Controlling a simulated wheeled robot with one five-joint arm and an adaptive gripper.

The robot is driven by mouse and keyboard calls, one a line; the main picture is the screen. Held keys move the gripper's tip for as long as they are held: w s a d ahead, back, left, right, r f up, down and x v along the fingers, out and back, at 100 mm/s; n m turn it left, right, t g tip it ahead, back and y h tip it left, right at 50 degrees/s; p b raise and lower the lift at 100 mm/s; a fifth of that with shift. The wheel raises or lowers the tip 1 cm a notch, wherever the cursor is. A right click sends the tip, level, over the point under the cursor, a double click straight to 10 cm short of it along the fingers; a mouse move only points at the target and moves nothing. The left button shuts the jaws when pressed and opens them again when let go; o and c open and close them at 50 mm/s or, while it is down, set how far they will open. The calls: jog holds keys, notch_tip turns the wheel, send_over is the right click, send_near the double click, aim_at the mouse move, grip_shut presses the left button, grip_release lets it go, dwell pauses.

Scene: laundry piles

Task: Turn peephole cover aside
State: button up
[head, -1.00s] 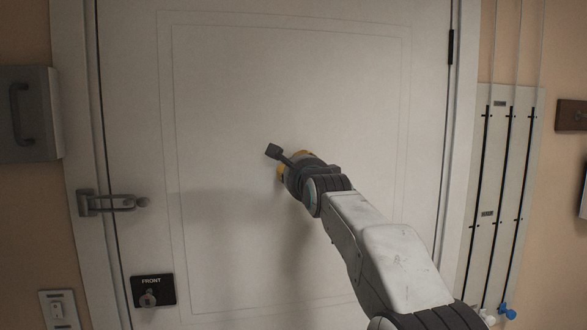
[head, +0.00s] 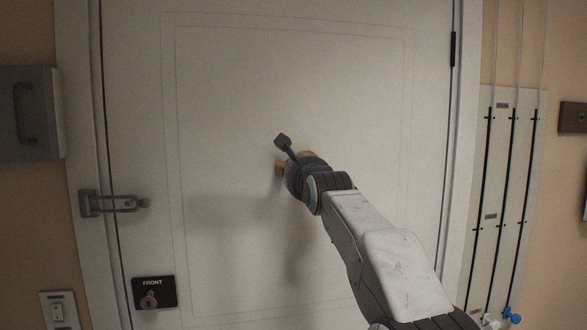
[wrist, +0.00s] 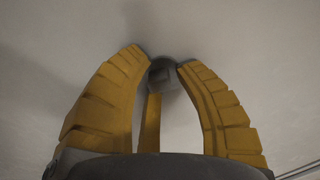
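Whether the cover is turned is hard to tell.
A latch (head: 115,203) and a black FRONT lock plate (head: 153,292) are on the door's left side. A grey box with a handle (head: 28,112) hangs on the left wall. A panel with cords (head: 505,190) is on the right wall.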

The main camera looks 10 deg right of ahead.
jog(key=shift+o, duration=1.2)
jog(key=shift+s, duration=0.2)
jog(key=s, duration=1.1)
jog(key=shift+s, duration=0.35)
